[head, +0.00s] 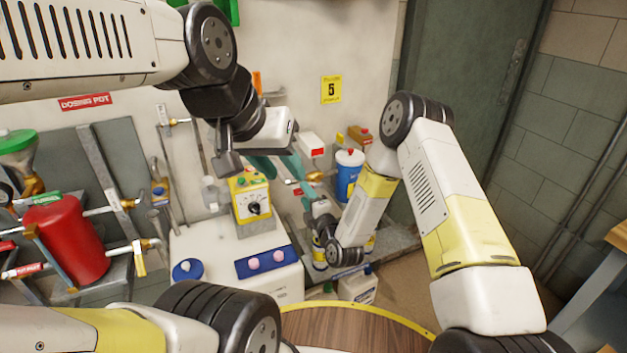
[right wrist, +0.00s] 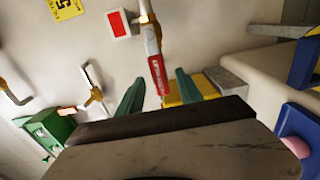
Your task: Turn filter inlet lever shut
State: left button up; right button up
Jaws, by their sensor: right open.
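A red lever handle (right wrist: 157,74) with a white label, too small to read, shows in the right wrist view, hanging from a pale pipe. My right gripper (right wrist: 160,84) is open, its two green fingers apart with the handle's lower end between them; I cannot tell whether either touches it. In the head view, the right arm reaches down to its wrist in front of the pipework, near a brass valve (head: 316,176). I cannot confirm which lever is the filter inlet.
A yellow control box (head: 251,205) stands on a white cabinet (head: 205,248). A blue container (head: 349,174) stands behind my right forearm. A red tank (head: 66,240) is at the left. A white box with a red face (right wrist: 122,23) is close to the lever.

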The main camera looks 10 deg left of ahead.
aim_at(303, 193)
jog(key=shift+x, duration=1.5)
grip_shut()
